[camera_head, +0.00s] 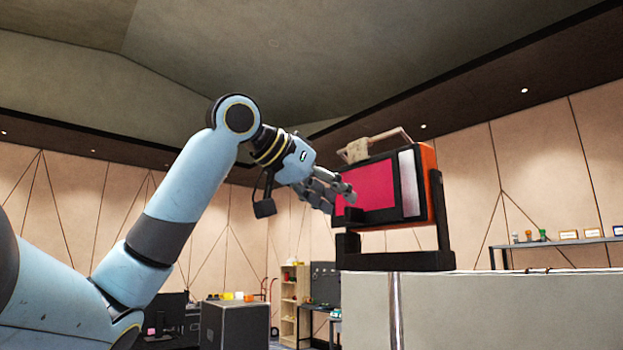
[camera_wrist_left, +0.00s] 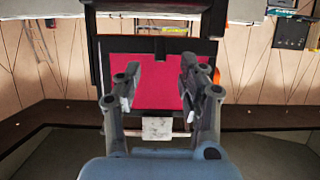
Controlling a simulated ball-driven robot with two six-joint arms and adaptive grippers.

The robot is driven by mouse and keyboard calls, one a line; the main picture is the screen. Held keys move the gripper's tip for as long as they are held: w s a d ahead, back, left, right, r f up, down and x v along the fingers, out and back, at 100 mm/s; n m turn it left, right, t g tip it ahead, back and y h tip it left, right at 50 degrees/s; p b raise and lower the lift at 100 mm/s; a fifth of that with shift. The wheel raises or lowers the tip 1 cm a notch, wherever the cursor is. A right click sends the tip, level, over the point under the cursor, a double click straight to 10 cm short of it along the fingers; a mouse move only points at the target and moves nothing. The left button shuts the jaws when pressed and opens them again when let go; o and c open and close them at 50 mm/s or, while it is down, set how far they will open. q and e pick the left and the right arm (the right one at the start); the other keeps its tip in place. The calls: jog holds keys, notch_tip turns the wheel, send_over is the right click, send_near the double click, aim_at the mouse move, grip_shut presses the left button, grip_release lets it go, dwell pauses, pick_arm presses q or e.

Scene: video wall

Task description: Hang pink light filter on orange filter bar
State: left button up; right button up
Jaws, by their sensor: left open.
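The pink light filter (camera_head: 376,188) shows as a bright pink panel at the black-framed front of a boxy fixture. It also fills the middle of the left wrist view (camera_wrist_left: 152,92), inside a dark surround. Orange (camera_head: 430,190) shows on the fixture's right side; I cannot make out a separate orange filter bar. My left gripper (camera_head: 345,198) is at the panel's left side in the head view, fingers pointing towards it. Its fingers are spread with a gap between them in the left wrist view (camera_wrist_left: 160,67), nothing clearly held. I cannot tell whether they touch the panel. My right gripper is not seen.
A pale piece (camera_head: 358,151) sits by a thin handle on top of the fixture. A black bracket (camera_head: 404,261) carries the fixture on a pale block (camera_head: 500,310). A shelf with small items (camera_head: 560,242) is at the right. A dark case (camera_head: 236,325) stands below the arm.

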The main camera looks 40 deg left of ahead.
pick_arm(q)
jog(key=v, duration=0.7)
jog(key=shift+s, duration=0.45)
jog(key=shift+r, duration=0.1)
